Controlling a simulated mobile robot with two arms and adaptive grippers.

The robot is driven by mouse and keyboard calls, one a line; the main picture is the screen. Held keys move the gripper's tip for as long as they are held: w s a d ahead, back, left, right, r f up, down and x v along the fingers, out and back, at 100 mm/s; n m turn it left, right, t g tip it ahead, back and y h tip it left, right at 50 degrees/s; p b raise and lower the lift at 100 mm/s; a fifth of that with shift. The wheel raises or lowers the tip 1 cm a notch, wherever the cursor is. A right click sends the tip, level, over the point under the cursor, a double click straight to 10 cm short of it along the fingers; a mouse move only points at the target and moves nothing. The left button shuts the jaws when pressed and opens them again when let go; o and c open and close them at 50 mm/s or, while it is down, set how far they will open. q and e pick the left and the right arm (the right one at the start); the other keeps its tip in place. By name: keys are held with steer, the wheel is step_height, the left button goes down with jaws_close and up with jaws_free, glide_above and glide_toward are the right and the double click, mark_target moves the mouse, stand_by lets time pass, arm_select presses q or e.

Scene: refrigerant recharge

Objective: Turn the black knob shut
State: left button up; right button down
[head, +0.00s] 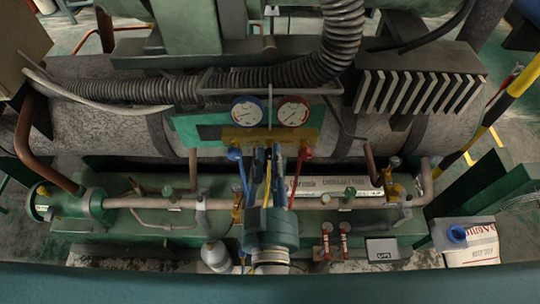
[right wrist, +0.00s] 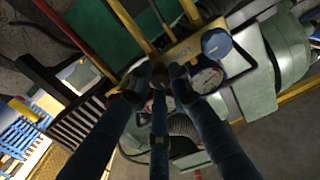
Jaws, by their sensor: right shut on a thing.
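My right gripper (head: 267,153) reaches up from the bottom middle to the brass gauge manifold (head: 240,135), just below and between its two gauges. In the right wrist view the dark fingers (right wrist: 158,79) close together at the middle of the manifold (right wrist: 184,50). They are shut on what appears to be the black knob, which the fingers almost fully hide. How far the knob is turned cannot be seen. My left gripper is not in view.
A blue-rimmed gauge (head: 247,111) and a red-rimmed gauge (head: 293,111) sit just above. A copper pipe (head: 150,203) runs below. A white cylinder (head: 214,255) stands in front.

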steer(key=shift+r+m+p, duration=0.1)
steer(key=shift+m+p, duration=0.75)
steer(key=shift+m, duration=0.35)
steer(key=shift+m+p, duration=0.45)
steer(key=shift+m, duration=0.45)
steer(key=m+p, duration=0.1)
steer(key=m, duration=0.3)
steer(key=shift+m, duration=0.3)
steer(key=m, duration=0.4)
steer(key=shift+f+m, duration=0.2)
steer(key=shift+m, duration=0.1)
steer(key=m+b, duration=0.1)
steer(key=m, duration=0.4)
steer(key=shift+m, duration=0.3)
steer(key=c, duration=1.6)
jaws_free()
steer(key=shift+o, duration=0.2)
